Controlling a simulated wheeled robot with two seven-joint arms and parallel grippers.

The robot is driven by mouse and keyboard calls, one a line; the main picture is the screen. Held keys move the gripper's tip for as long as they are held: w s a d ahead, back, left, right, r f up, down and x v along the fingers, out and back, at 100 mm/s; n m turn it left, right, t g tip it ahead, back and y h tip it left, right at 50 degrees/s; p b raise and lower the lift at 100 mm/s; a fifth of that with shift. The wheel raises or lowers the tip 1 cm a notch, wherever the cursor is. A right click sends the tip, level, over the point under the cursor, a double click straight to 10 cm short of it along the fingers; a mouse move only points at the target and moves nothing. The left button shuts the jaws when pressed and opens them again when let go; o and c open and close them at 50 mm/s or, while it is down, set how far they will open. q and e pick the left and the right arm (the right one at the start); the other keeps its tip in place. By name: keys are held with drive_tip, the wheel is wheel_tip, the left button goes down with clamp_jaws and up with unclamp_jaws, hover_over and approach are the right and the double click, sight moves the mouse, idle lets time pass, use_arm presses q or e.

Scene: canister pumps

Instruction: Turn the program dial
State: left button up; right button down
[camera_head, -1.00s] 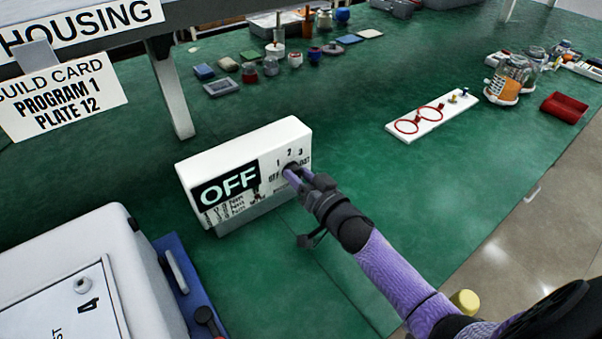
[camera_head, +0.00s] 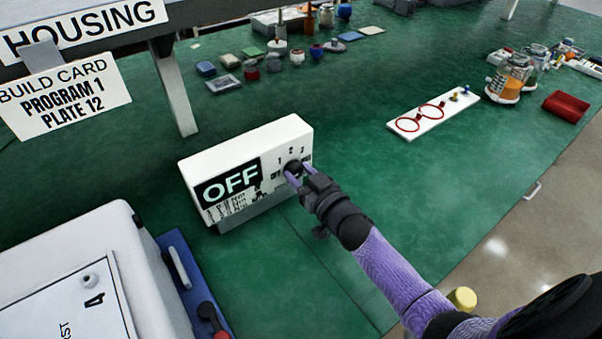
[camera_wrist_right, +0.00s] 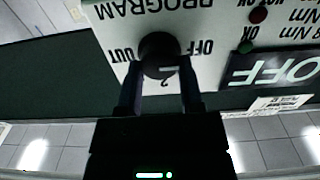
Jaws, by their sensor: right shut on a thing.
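The white control box (camera_head: 235,150) stands on the green table, with a black display reading OFF (camera_head: 231,183). The black program dial (camera_head: 293,166) is on the right part of its front face. The dial (camera_wrist_right: 160,50) shows large in the right wrist view, with printed labels around it, including PROGRAM, OUT and OFF. My right gripper (camera_head: 291,177) is at the dial and shut on it. Its two fingers (camera_wrist_right: 160,82) sit on either side of the knob in the right wrist view. My left gripper is not in view.
A build card (camera_head: 65,95) reading PROGRAM 1, PLATE 12 hangs at the left. A white case (camera_head: 75,240) stands at the lower left beside a blue tray (camera_head: 178,255). A white board with red rings (camera_head: 433,112) lies right.

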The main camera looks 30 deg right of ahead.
drive_tip(key=shift+c, duration=1.3)
unclamp_jaws()
use_arm(q)
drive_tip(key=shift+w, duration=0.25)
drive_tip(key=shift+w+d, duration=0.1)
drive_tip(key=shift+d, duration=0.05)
drive_tip(key=p, duration=0.1)
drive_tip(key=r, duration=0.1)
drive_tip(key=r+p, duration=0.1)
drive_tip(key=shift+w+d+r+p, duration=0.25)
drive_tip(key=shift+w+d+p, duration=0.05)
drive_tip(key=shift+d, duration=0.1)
use_arm(e)
drive_tip(key=s, duration=0.3)
drive_tip(key=s+d, duration=0.1)
drive_tip(key=s, duration=0.5)
drive_tip(key=shift+s+d, duration=0.2)
drive_tip(key=shift+s, duration=0.2)
